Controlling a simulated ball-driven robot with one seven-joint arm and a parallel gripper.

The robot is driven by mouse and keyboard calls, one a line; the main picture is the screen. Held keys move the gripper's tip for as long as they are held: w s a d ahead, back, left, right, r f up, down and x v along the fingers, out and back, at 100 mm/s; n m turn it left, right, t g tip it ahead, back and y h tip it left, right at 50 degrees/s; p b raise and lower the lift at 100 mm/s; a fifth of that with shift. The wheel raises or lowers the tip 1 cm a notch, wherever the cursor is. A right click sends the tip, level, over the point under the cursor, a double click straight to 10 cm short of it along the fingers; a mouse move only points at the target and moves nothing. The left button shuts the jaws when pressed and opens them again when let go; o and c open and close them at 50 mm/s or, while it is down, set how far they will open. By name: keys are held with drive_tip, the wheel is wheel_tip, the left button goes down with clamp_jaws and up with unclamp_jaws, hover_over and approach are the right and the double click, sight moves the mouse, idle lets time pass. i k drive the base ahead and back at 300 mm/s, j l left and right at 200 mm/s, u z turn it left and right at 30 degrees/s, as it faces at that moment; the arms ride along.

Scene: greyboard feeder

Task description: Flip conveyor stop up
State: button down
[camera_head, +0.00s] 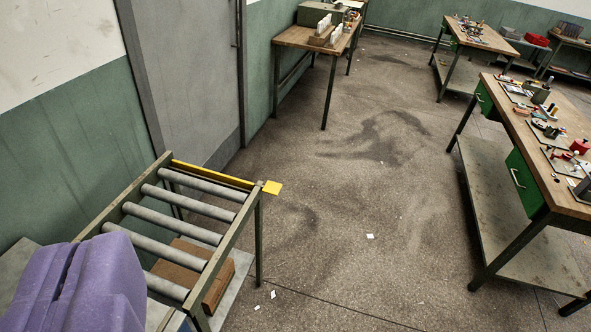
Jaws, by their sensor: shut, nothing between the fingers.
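The conveyor stop is a yellow bar (213,175) across the far end of a short roller conveyor (229,240). The bar lies low, about level with the rollers. A flat yellow tab (272,187) sticks out at its right end, past the conveyor's side rail. My gripper (75,262) shows as a large purple two-part shape at the lower left, over the near end of the conveyor. Its two halves lie close together with nothing seen between them. It is well apart from the stop and hides the near rollers.
A brown box (184,268) sits on the shelf under the rollers. A grey door (190,75) and green wall run along the left. Workbenches with tools (545,207) stand at the right, and another bench (297,36) at the back. The floor between is clear apart from paper scraps.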

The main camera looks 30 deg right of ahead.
sight(271, 187)
drive_tip(key=i+l, duration=0.55)
drive_tip(key=i+l+z, duration=0.1)
drive_tip(key=i+l, duration=0.45)
drive_tip(key=l, duration=0.25)
